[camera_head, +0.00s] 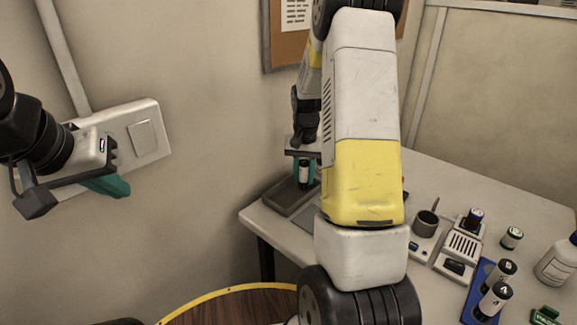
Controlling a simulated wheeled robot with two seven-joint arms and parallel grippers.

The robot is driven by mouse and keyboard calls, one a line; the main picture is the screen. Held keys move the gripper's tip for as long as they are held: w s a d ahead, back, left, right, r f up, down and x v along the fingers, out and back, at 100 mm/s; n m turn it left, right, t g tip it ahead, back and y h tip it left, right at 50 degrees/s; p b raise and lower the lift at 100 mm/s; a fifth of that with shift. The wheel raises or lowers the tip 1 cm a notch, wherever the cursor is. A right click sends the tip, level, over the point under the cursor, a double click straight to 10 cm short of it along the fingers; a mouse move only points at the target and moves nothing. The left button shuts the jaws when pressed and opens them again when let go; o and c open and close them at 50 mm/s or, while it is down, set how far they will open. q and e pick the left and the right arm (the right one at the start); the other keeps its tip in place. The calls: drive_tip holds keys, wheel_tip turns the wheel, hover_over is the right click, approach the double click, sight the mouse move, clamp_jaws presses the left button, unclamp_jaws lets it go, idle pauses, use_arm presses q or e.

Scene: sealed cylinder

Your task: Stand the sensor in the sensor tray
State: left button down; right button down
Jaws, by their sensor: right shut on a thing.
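My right gripper (304,174) is at the back left of the table, its teal fingers shut on a small dark cylinder with a pale band, likely the sensor (303,172). The sensor looks upright. It is over or in a grey shallow tray (279,194), likely the sensor tray; whether its base touches the tray I cannot tell. My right arm hides the tray's right part. My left gripper (108,186) hangs at the left before the wall, off the table; its finger opening cannot be made out.
On the table's right stand a grey device with a cup (426,222), a device holding a dark cylinder (474,218), a green-topped cylinder (512,237), a blue rack (473,304) with numbered cylinders, and a white bottle (557,262). My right arm covers the table's middle.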

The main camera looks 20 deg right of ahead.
drive_tip(key=c, duration=1.4)
unclamp_jaws()
drive_tip(key=shift+f, duration=0.1)
wheel_tip(320, 180, up, 12)
drive_tip(key=shift+r, duration=0.1)
drive_tip(key=s+a+r+n+t+y, duration=0.1)
drive_tip(key=s+a+r+n+t, duration=0.2)
drive_tip(key=s+a+r, duration=0.55)
drive_tip(key=shift+s+a+r+n+t+y, duration=0.25)
drive_tip(key=shift+s+a+n+t, duration=0.35)
drive_tip(key=shift+s, duration=1.85)
drive_tip(key=shift+s+a+r+n+t+y, duration=0.15)
drive_tip(key=shift+s+a+r+n+t, duration=0.5)
drive_tip(key=shift+s, duration=1.8)
drive_tip(key=shift+s+a+n+t+y, duration=0.3)
drive_tip(key=shift+s+a, duration=0.6)
drive_tip(key=shift+s, duration=1.55)
